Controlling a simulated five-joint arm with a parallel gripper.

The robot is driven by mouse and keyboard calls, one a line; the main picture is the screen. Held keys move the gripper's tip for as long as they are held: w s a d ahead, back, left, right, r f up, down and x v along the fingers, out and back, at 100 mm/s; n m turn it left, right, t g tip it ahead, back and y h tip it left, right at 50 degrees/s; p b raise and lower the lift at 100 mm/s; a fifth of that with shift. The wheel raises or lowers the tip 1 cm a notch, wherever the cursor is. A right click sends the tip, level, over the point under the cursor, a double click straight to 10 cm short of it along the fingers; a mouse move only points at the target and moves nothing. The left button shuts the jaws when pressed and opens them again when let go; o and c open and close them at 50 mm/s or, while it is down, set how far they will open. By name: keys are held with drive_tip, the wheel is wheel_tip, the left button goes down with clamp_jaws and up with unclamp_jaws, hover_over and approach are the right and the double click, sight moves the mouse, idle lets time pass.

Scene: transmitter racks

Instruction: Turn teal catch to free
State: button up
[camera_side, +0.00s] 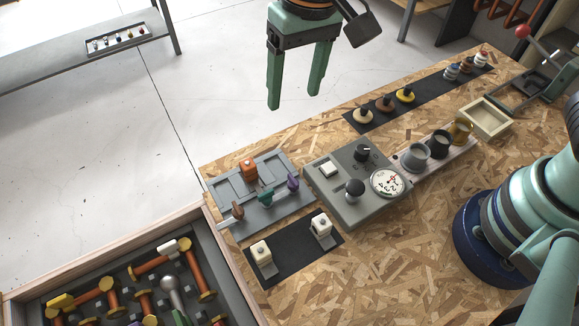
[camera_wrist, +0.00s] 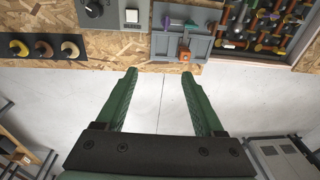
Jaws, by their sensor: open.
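The teal catch (camera_side: 265,196) sits on a grey panel (camera_side: 258,216) near the left end of the wooden bench in the side view. A brown catch (camera_side: 237,211) is to its left and a purple catch (camera_side: 292,182) to its right. An orange knob (camera_side: 248,169) stands behind it on the same panel and also shows in the wrist view (camera_wrist: 184,55). In the wrist view the teal catch (camera_wrist: 191,24) is small and its setting is unclear. My gripper (camera_side: 293,101) has green fingers, spread open and empty, raised beyond the bench's far edge, away from the catch.
Right of the panel is a grey box (camera_side: 346,207) with knobs and a dial. Two white-topped switches (camera_side: 261,252) stand on a black mat in front. A crate (camera_side: 213,227) of loose parts is at lower left. Cups (camera_side: 416,157) and a tray (camera_side: 489,122) stand further right.

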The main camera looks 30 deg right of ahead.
drive_tip(key=g, duration=0.1)
hover_over(266, 193)
wheel_tip(266, 193, down, 5)
drive_tip(key=shift+h, duration=0.4)
wheel_tip(266, 193, down, 12)
drive_tip(key=shift+r, duration=0.2)
drive_tip(key=shift+c, duration=0.3)
clamp_jaws()
